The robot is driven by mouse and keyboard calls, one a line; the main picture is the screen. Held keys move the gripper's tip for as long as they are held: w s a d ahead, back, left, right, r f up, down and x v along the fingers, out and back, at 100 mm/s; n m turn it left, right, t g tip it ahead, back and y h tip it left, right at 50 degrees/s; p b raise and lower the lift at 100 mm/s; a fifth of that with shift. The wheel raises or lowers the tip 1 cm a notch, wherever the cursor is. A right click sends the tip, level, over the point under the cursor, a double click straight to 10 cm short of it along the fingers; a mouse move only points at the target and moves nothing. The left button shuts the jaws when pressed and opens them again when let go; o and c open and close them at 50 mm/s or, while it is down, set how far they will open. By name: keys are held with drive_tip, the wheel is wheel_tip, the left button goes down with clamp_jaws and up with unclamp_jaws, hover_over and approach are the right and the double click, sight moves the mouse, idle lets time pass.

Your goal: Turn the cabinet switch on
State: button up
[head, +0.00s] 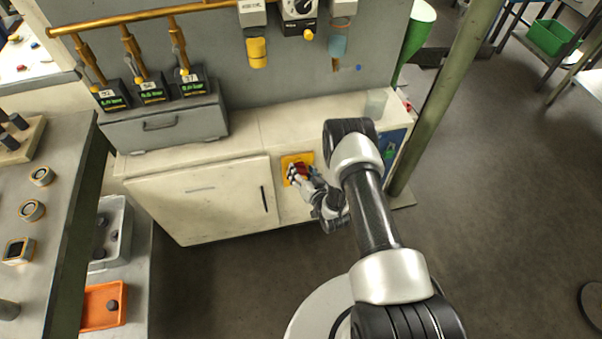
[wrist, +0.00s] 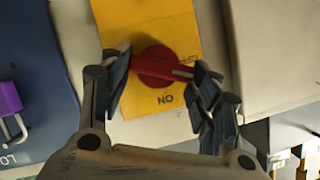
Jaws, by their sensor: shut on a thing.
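The cabinet switch is a red rotary knob (wrist: 158,66) on a yellow plate (wrist: 140,20) in the wrist view. In the head view the yellow plate (head: 287,163) is on the front of the cream cabinet (head: 205,188), right of its door. The word "ON" shows upside down on the plate, below the knob. A pale line marks the knob's handle, which points right and slightly down in the wrist view. My gripper (wrist: 162,78) is shut on the knob, with one finger at each end of the handle. In the head view my gripper (head: 300,172) partly covers the knob.
A blue panel with a purple padlock (wrist: 10,105) is beside the plate in the wrist view. A grey toolbox (head: 165,118) and a small translucent cup (head: 376,103) stand on the cabinet. A slanted post (head: 440,100) rises to the right.

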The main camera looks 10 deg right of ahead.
drive_tip(key=m+y, duration=0.1)
drive_tip(key=m, duration=0.2)
drive_tip(key=m+t+y, duration=0.1)
drive_tip(key=shift+d+f+m+y, duration=0.3)
drive_tip(key=shift+d+f+m, duration=0.05)
drive_tip(key=shift+m, duration=0.05)
drive_tip(key=m, duration=0.1)
drive_tip(key=m+t+y, duration=0.1)
drive_tip(key=m, duration=0.1)
drive_tip(key=m+y, duration=0.1)
drive_tip(key=m, duration=0.1)
drive_tip(key=shift+d+f+t, duration=0.15)
drive_tip(key=shift+f+t, duration=0.1)
drive_tip(key=shift+t, duration=0.15)
drive_tip(key=o, duration=1)
drive_tip(key=shift+o, duration=0.2)
drive_tip(key=v, duration=1.2)
